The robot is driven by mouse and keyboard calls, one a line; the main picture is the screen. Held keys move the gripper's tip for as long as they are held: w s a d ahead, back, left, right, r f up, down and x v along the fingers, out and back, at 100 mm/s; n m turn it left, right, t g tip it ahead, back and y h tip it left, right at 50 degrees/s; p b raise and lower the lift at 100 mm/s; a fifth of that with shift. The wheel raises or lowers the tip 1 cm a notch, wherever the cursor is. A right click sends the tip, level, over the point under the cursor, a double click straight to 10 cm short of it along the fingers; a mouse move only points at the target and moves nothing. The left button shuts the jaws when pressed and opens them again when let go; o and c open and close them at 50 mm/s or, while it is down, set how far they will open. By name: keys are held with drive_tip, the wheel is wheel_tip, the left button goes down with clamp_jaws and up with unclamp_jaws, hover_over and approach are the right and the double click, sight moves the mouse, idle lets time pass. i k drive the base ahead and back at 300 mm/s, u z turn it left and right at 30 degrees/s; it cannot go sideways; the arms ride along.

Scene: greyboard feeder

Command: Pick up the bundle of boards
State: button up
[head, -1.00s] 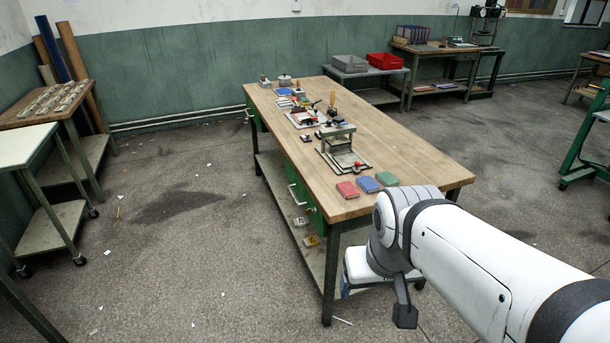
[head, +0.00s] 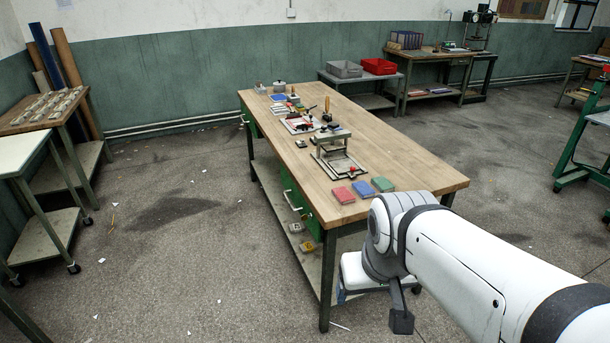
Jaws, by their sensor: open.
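I cannot make out a clear bundle of boards. A red block (head: 343,195), a blue block (head: 363,188) and a green block (head: 383,184) lie flat in a row on the near end of the wooden workbench (head: 415,170). Several pale flat pieces (head: 45,106) lie on a table at the far left, too small to identify. My gripper (head: 390,308) hangs below my arm's wrist, in front of the bench's near end and lower than its top. It is open, with one dark finger clearly visible. The rest is mostly hidden, and I see nothing held.
A metal fixture (head: 334,152) and several small tools stand along the bench. Grey (head: 344,69) and red (head: 380,66) bins sit on a table behind. A white-topped cart (head: 22,152) stands at left. The floor left of the bench is open, with small scraps.

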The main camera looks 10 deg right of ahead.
sight(295, 227)
drive_tip(key=u, duration=1.2)
drive_tip(key=i, duration=4.65)
drive_tip(key=z, duration=2.2)
